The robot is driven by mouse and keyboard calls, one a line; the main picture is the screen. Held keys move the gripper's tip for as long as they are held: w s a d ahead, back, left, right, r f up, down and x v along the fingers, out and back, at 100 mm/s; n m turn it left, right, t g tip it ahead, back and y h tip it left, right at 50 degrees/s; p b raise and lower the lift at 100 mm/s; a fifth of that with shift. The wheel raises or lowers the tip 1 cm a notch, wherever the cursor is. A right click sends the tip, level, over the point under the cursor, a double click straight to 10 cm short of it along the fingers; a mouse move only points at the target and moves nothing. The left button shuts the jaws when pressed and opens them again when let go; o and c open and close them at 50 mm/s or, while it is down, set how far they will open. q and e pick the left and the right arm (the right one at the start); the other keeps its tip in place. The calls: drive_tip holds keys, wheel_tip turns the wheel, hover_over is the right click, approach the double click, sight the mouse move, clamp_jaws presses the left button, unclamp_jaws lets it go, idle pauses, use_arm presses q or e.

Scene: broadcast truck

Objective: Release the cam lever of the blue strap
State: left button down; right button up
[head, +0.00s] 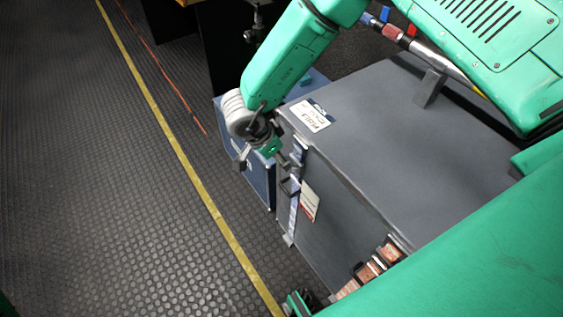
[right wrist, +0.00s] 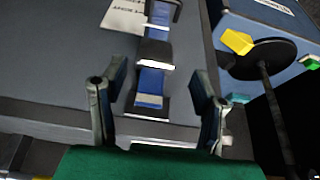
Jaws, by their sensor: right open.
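The blue strap (head: 293,217) runs down the near side of a large grey case (head: 400,130), by its left corner. In the right wrist view the blue strap (right wrist: 150,82) passes through a dark metal buckle (right wrist: 155,52); I cannot make out the cam lever's position. My right gripper (head: 285,170) is at the strap's upper part, by the case edge. In the right wrist view my right gripper (right wrist: 158,85) is open, its fingers on either side of the strap with gaps, holding nothing. My left gripper cannot be made out.
A blue case (head: 260,180) stands behind the grey case's left corner. An orange-red strap (head: 372,268) is farther right on the same side. A yellow cap and dark disc (right wrist: 258,50) are at right in the wrist view.

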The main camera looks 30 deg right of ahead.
drive_tip(key=x, duration=0.2)
drive_tip(key=d+x, duration=0.1)
drive_tip(key=x, duration=0.2)
drive_tip(key=shift+s+r, duration=0.1)
drive_tip(key=shift+r, duration=0.15)
drive_tip(key=shift+a+r, duration=0.1)
drive_tip(key=shift+a, duration=0.7)
drive_tip(key=shift+c, duration=0.4)
drive_tip(key=c, duration=0.7)
drive_tip(key=shift+d, duration=0.25)
drive_tip(key=c, duration=0.4)
drive_tip(key=shift+o, duration=0.2)
drive_tip(key=shift+d, duration=0.35)
